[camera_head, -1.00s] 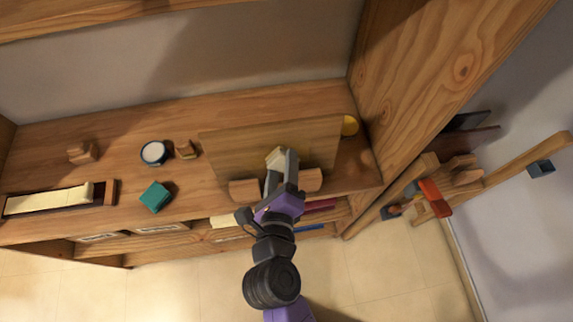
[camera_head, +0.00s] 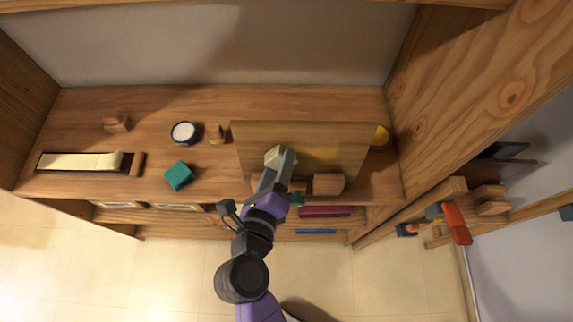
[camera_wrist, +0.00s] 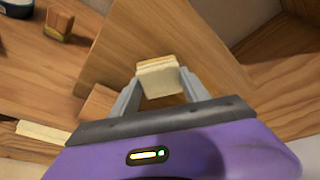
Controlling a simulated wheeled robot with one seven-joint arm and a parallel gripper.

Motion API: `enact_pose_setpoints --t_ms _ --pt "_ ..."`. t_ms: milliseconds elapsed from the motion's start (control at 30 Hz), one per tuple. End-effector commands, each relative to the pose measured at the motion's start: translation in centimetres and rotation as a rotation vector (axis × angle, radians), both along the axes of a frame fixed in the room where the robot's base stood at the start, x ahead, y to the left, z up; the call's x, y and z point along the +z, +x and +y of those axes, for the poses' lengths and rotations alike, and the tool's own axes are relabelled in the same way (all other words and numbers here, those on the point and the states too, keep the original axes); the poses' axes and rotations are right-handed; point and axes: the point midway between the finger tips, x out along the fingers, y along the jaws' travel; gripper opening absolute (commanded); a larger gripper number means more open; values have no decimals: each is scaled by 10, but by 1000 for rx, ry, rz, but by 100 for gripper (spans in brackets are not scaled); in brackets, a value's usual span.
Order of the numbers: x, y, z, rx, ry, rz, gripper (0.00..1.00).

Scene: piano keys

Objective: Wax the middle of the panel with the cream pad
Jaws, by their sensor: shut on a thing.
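The panel (camera_head: 345,150) is a wide wooden board leaning upright on the bench top, with a wooden block (camera_head: 328,184) at its front foot. My gripper (camera_head: 281,163) is shut on the cream pad (camera_head: 274,155), in front of the panel's left half, left of its middle. In the wrist view the pad (camera_wrist: 158,77) sits between both fingertips, with the panel (camera_wrist: 175,35) behind it. The pad is close to the panel face; I cannot tell whether it touches. Part of the panel's lower left is hidden by my arm.
Left of the panel stand a small wooden piece (camera_head: 216,134), a round white-topped tin (camera_head: 184,132) and a teal block (camera_head: 180,175). A tray (camera_head: 136,164) with a cream strip lies further left. A wooden side wall (camera_head: 470,80) rises at right.

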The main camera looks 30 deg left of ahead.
Motion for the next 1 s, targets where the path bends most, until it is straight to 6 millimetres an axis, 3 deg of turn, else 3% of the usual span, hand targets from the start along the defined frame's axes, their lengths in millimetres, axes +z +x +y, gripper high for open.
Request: enact_pose_setpoints --t_ms 567,1000 --pt "0 -18 28 1 -1 -1 21" --pt "17 -15 30 0 1 0 21"
